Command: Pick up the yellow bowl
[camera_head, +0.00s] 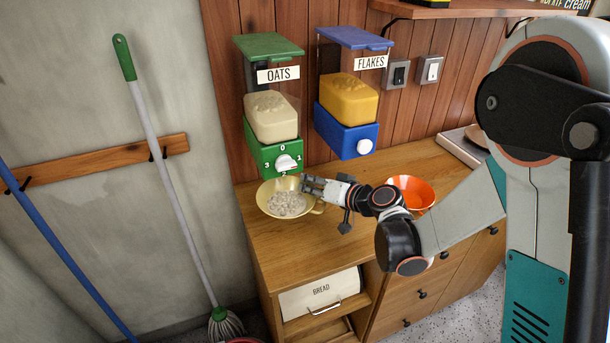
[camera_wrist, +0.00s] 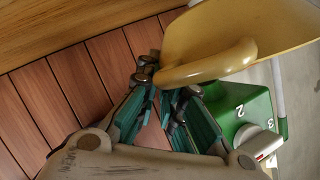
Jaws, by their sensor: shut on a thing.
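The yellow bowl (camera_head: 267,187) is below the green oats dispenser, at the left end of the wooden counter. It holds pale, lumpy contents. I cannot tell whether its base touches the counter. In the wrist view the bowl (camera_wrist: 240,28) fills the top right, with its looped handle (camera_wrist: 208,66) between my fingers. My gripper (camera_head: 309,186) reaches in from the right and is shut on the bowl at this handle. The fingertips (camera_wrist: 168,84) are partly hidden by the handle.
The oats dispenser (camera_head: 272,155) hangs close above the bowl, with a white knob. The blue flakes dispenser (camera_head: 345,130) is to its right. An orange bowl (camera_head: 412,184) stands on the counter (camera_head: 338,222) behind my arm. A mop (camera_head: 170,160) leans at the left.

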